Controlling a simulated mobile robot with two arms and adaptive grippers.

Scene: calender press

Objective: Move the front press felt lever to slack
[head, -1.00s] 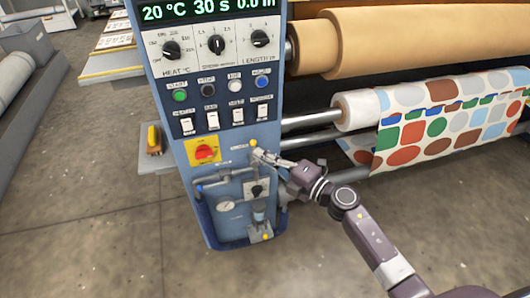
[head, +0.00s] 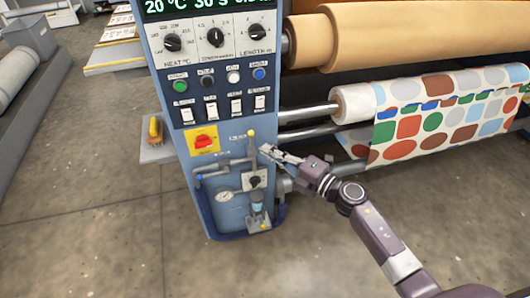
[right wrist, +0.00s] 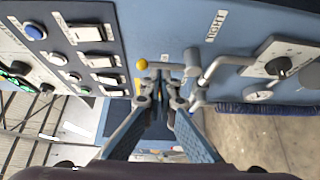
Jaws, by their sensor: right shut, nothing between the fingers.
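The front press felt lever (head: 250,145) is a thin grey bar with a yellow knob, on the lower part of the blue control cabinet. It points up in the head view. In the right wrist view, which is turned sideways, its yellow knob (right wrist: 142,64) lies left of its grey pivot (right wrist: 192,62). My right gripper (head: 266,150) is just right of the lever in the head view. In the right wrist view its fingertips (right wrist: 162,97) are shut and empty, in front of the lever bar; I cannot tell whether they touch it. My left gripper is not in view.
A red rotary switch on a yellow plate (head: 203,141) sits left of the lever. A pressure gauge (head: 226,196), a small black knob (head: 254,181) and pipes are below. The patterned fabric roll (head: 440,110) is to the right. Floor in front is clear.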

